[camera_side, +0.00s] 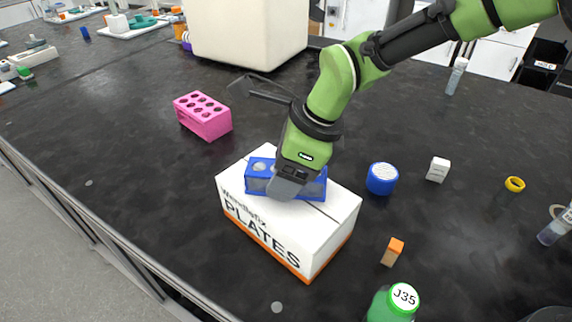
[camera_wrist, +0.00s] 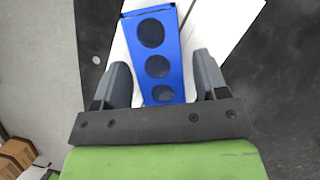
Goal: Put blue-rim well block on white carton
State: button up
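The blue-rim well block (camera_side: 258,185) rests on top of the white carton (camera_side: 280,230), which has an orange lower edge and the word PLATES. In the wrist view the well block (camera_wrist: 156,50) shows a blue top with round wells and lies over the white carton (camera_wrist: 212,30). My gripper (camera_side: 284,190) is at the block from above and hides part of it in the side view. In the wrist view my gripper (camera_wrist: 162,80) has its fingers apart, one on each side of the block, with gaps between fingers and block.
A pink rack (camera_side: 203,118) stands behind left of the carton. A blue-sided jar (camera_side: 382,179), a small white box (camera_side: 438,169), an orange-topped box (camera_side: 393,251) and a green bottle (camera_side: 392,303) stand to the right. The black bench left of the carton is clear.

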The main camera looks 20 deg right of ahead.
jog(key=v, duration=1.2)
jog(key=shift+s+d+r, duration=0.1)
jog(key=shift+d+r, duration=0.05)
jog(key=shift+r, duration=0.05)
jog(key=s+d+r+n+t, duration=0.1)
jog(key=s+d+r+n, duration=0.25)
jog(key=d+r, duration=0.2)
jog(key=s+d+r+n+t, duration=0.25)
jog(key=d+r+n, duration=0.2)
jog(key=d, duration=0.25)
jog(key=s+d+f+n+t+h, duration=0.1)
jog(key=s+d+n+t+h, duration=0.1)
jog(key=s+d+n, duration=0.7)
jog(key=s+n, duration=0.1)
jog(key=s, duration=0.3)
jog(key=shift+f+n, duration=0.3)
jog(key=shift+f, duration=0.1)
